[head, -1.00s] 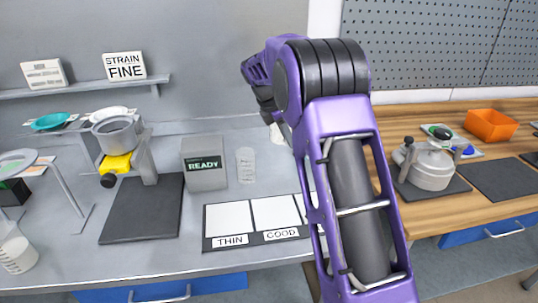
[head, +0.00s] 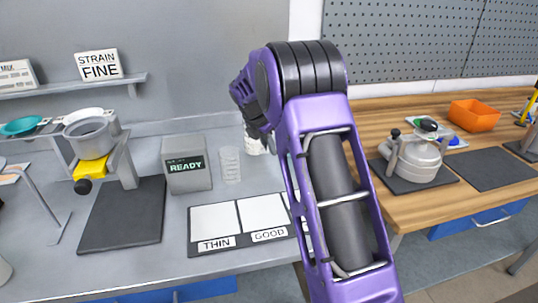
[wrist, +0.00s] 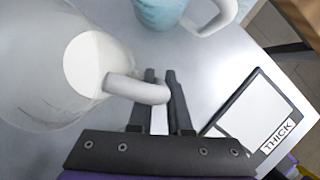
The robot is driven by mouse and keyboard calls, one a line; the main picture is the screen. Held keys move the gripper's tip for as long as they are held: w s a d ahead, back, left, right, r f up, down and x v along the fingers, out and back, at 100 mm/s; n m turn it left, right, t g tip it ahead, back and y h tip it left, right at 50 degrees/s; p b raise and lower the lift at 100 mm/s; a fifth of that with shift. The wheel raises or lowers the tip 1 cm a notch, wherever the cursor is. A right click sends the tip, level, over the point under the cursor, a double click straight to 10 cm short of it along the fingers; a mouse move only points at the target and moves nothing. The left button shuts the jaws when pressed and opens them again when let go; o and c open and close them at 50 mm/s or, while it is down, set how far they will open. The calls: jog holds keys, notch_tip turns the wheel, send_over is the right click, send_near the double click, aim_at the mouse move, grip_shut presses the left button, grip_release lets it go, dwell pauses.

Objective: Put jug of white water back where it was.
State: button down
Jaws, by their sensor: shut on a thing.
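The jug of white water (wrist: 35,70) is a translucent jug at the left of the wrist view. A white round patch shows in it, and its handle points right. My gripper (wrist: 160,88) is shut on that handle. In the head view my own arm hides the gripper. A small white shape (head: 254,146) shows behind the arm there, and I cannot tell which jug it is. A second jug (wrist: 165,12), holding pale blue liquid, stands near the top of the wrist view, apart from my fingers.
A mat labelled THIN, GOOD and THICK (head: 235,244) lies on the grey bench. A grey READY box (head: 187,177), a clear cup (head: 230,165) and a dark pad (head: 122,222) are near it. A strainer stand (head: 92,135) is left. A wooden table with a lidded pot (head: 415,160) is right.

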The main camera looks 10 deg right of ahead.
jog(key=shift+f, duration=1.15)
jog(key=shift+f, duration=0.1)
jog(key=c, duration=0.9)
grip_release()
jog(key=shift+o, duration=0.2)
jog(key=p+v, duration=0.1)
jog(key=v, duration=1.1)
